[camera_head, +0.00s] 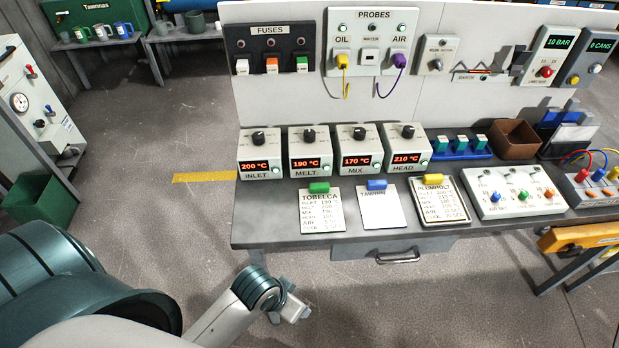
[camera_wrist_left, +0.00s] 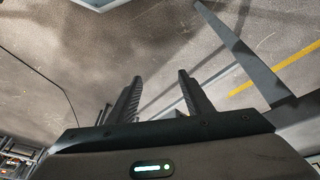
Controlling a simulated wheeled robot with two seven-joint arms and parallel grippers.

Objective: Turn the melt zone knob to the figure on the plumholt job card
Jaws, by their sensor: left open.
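The melt zone controller (camera_head: 311,166) stands second from the left in a row on the bench. Its display reads 190 °C, and its black knob (camera_head: 309,134) sits on the sloped top. The plumholt job card (camera_head: 445,207) lies on the bench under a yellow clip, right of two other cards; its figures are too small to read surely. My left gripper (camera_head: 290,303) is in front of the bench, below its front edge and well apart from the knob. In the left wrist view its jaws (camera_wrist_left: 158,88) are open and empty above the floor. My right gripper is not in view.
The inlet (camera_head: 260,166), mix (camera_head: 361,162) and head (camera_head: 410,158) controllers flank the melt one closely. The tobelca card (camera_head: 321,212) and another card (camera_head: 382,209) lie in front. A drawer handle (camera_head: 398,256) juts from the bench (camera_head: 275,225).

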